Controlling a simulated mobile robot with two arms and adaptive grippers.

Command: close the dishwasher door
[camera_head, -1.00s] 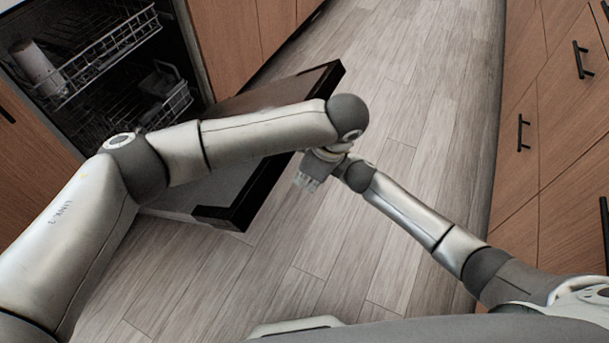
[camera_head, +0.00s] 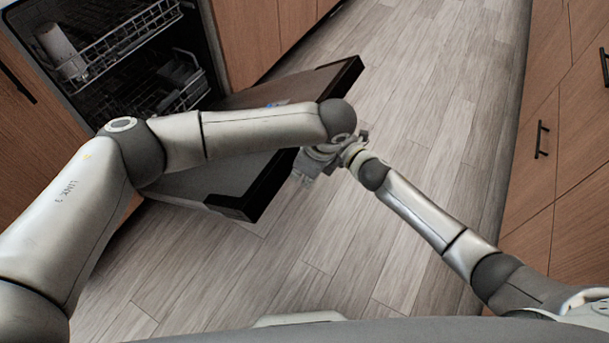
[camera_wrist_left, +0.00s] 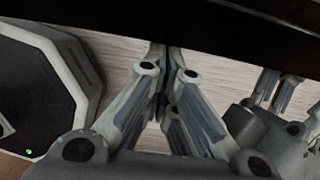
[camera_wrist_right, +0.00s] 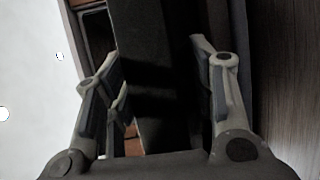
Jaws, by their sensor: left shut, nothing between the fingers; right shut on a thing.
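The dishwasher door (camera_head: 205,187) hangs open and low, tilted out over the floor, with a black outer edge (camera_head: 265,185). My left arm crosses above it and hides part of its inner face. My left gripper (camera_head: 303,180) is shut and empty just off that edge. In the left wrist view its fingertips (camera_wrist_left: 160,55) meet close under the dark door edge (camera_wrist_left: 220,25). My right gripper (camera_wrist_right: 155,60) is shut on the dark door edge (camera_wrist_right: 150,105), a finger on each side. In the head view its fingers are mostly hidden by the left hand.
The dishwasher tub holds racks (camera_head: 130,40) with a white cup (camera_head: 60,45). Wooden cabinets (camera_head: 570,130) with black handles line the right side. Bare plank floor (camera_head: 420,110) lies between. The two hands are very close together.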

